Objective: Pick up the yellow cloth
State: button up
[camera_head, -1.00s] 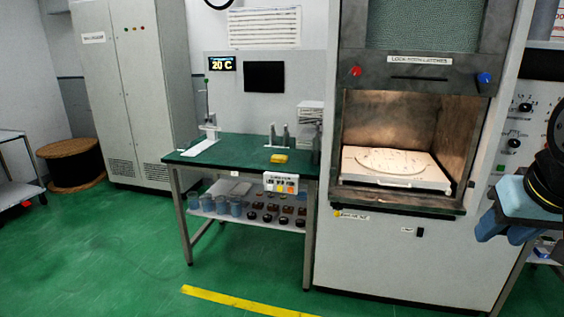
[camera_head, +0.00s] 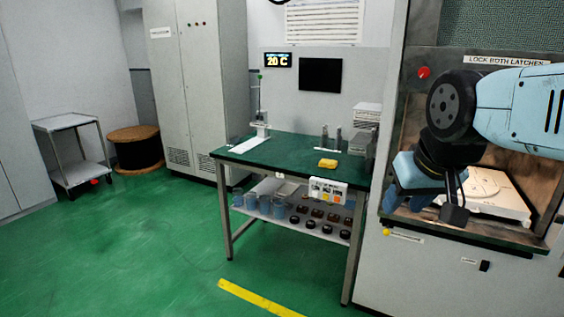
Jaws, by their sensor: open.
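The yellow cloth (camera_head: 328,163) is a small folded yellow piece. It lies on the green top of the workbench (camera_head: 290,152), near its front right part. My gripper (camera_head: 422,200) is at the right, in front of the open chamber of the microwave unit. It is to the right of the cloth and apart from it. Its blue fingers point down and to the left, and I see nothing held. My arm hides part of the chamber.
The microwave unit (camera_head: 400,250) stands right of the bench, with a white tray (camera_head: 500,200) in its chamber. A stand (camera_head: 261,125) and small grey items (camera_head: 331,137) are on the bench.

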aim_at(330, 164)
jog(key=u, duration=0.3)
jog(key=i, duration=2.05)
jog(key=z, duration=0.55)
jog(key=k, duration=0.75)
jog(key=z, duration=0.25)
jog(key=i, duration=0.75)
jog(key=u, duration=0.1)
